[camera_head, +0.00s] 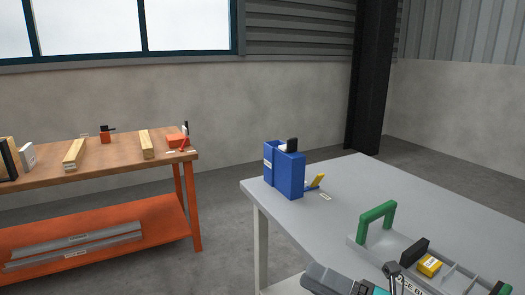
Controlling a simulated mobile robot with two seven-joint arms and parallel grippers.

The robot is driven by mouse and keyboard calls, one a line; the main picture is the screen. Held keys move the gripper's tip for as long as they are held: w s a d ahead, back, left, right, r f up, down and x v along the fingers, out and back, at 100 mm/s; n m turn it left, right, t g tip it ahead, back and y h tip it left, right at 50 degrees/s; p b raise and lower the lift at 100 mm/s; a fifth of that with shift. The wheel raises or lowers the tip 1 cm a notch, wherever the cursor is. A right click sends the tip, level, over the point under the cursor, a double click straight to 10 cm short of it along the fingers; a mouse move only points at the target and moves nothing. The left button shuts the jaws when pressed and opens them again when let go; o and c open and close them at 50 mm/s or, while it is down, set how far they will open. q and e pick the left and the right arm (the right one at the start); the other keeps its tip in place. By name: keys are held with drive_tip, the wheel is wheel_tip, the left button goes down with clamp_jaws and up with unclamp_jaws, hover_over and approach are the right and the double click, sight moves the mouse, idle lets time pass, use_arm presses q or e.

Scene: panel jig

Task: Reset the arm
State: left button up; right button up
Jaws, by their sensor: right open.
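My right gripper (393,275) shows at the bottom edge, low over the near side of a grey tray (460,279) on the grey table (310,219). It is open, with nothing seen between its fingers; part of it is cut off by the frame. My right arm's dark grey link (330,281) comes in beside it. The tray has a green handle (377,222) at its far left end. A yellow box (429,265) and a black block (413,251) sit in it. My left gripper is not in view.
A blue bin (284,171) with a black item (292,144) stands at the table's far left corner, a yellow-handled item (316,182) beside it. An orange workbench (190,205) with wooden blocks stands left, across a floor gap. The table's middle is clear.

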drive_tip(key=s+d+f+m+h+p, duration=0.1)
drive_tip(key=s+d+f+m+h, duration=0.1)
drive_tip(key=s+f+m+h, duration=0.2)
drive_tip(key=s+d+f+m+t+h+p, duration=0.1)
drive_tip(key=s+d+f+m+h, duration=0.2)
drive_tip(key=f+m, duration=0.7)
drive_tip(key=s+d+f+m+h, duration=0.2)
drive_tip(key=s+f+m+h, duration=0.5)
drive_tip(key=m, duration=1.2)
drive_tip(key=h, duration=0.2)
drive_tip(key=shift+d+f+m+t+h+p, duration=0.3)
drive_tip(key=shift+d+m+h+p, duration=0.1)
